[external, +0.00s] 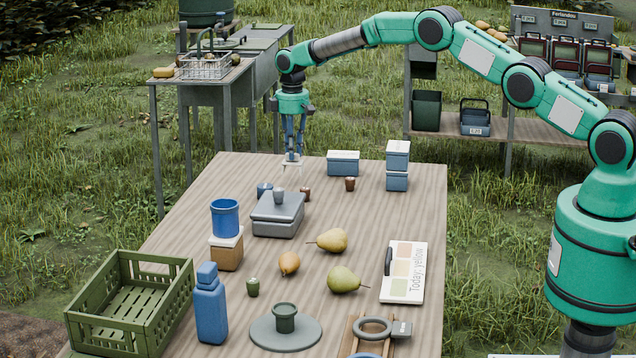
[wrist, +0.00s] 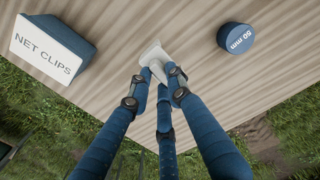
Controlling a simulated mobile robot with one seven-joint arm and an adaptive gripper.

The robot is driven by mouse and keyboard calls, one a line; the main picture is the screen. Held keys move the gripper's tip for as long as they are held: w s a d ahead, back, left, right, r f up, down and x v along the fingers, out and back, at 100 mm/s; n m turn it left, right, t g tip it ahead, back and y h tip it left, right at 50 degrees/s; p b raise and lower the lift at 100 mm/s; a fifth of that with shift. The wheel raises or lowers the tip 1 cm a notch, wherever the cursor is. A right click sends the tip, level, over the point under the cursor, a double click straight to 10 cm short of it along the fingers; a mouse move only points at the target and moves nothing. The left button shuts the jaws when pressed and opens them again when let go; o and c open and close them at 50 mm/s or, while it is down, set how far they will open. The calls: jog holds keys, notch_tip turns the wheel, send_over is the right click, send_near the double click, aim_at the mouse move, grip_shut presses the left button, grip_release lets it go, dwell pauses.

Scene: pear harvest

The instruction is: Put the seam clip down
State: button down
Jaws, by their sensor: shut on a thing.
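The seam clip appears as a small pale white piece (wrist: 152,52) at my fingertips in the wrist view. In the external view the white clip (external: 292,158) is at the tip of my gripper (external: 293,152). My gripper points down over the far left part of the wooden table (external: 395,215). Its blue fingers are shut on the clip, and they hide part of it. In the wrist view the clip is over the table boards near the edge. I cannot tell whether it touches the tabletop.
A blue box with a white "NET CLIPS" top (wrist: 52,45) and a blue "50 mm" cylinder (wrist: 236,38) flank my gripper, apart from it. A grey case (external: 277,216) stands nearer the camera. Pears (external: 333,240) and a green crate (external: 150,285) are further forward.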

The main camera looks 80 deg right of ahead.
jog(key=shift+f+b, duration=0.4)
jog(key=shift+f, duration=1.35)
jog(key=c, duration=1.6)
grip_release()
jog(key=shift+f, duration=0.1)
notch_tip(320, 180, up, 12)
jog(key=shift+r+p, duration=0.1)
jog(key=shift+p, duration=1.05)
